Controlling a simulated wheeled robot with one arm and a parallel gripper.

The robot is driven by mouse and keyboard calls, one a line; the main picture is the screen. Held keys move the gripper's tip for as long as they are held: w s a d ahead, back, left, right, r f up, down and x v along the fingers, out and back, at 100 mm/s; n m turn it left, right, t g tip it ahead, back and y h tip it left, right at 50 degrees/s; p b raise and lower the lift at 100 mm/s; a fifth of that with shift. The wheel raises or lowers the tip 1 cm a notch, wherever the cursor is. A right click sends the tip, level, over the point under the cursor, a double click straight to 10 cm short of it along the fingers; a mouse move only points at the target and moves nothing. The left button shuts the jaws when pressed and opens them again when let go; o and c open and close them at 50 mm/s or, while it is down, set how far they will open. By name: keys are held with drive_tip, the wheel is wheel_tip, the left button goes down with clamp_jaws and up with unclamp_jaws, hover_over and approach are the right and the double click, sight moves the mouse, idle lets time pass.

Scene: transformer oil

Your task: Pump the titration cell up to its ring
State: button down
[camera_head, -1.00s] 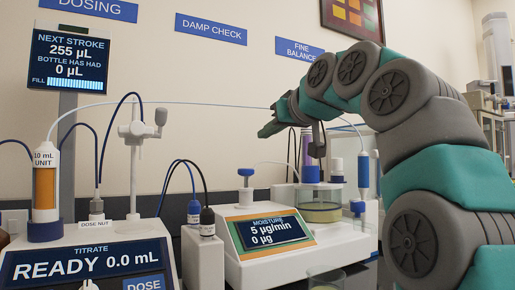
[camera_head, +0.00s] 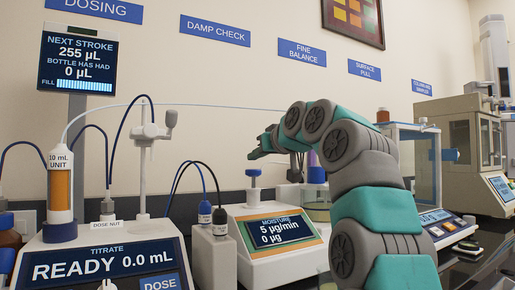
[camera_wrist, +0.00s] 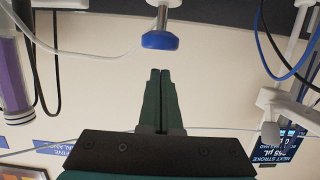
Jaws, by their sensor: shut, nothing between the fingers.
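The moisture unit (camera_head: 275,232) is white with a dark screen reading "5 µg/min, 0 µg". My gripper (camera_head: 252,155) is shut and empty, a little above the blue knob. In the wrist view my closed fingertips (camera_wrist: 160,72) point at the blue knob (camera_wrist: 160,41), with a small gap in the picture. The cell's liquid level is hard to read.
The titrator (camera_head: 95,262) reading "READY 0.0 mL" stands at left with its burette stand (camera_head: 141,165). A glass-sided balance (camera_head: 413,165) is at right. A thin tube crosses behind my gripper.

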drive_tip(key=shift+f, duration=0.85)
wheel_tip(320, 180, down, 4)
drive_tip(key=b, duration=0.4)
drive_tip(key=shift+r, duration=0.35)
wheel_tip(320, 180, up, 4)
drive_tip(key=p, duration=0.3)
drive_tip(key=b, duration=0.2)
approach(256, 174)
wheel_tip(256, 174, up, 4)
drive_tip(key=shift+f, duration=0.1)
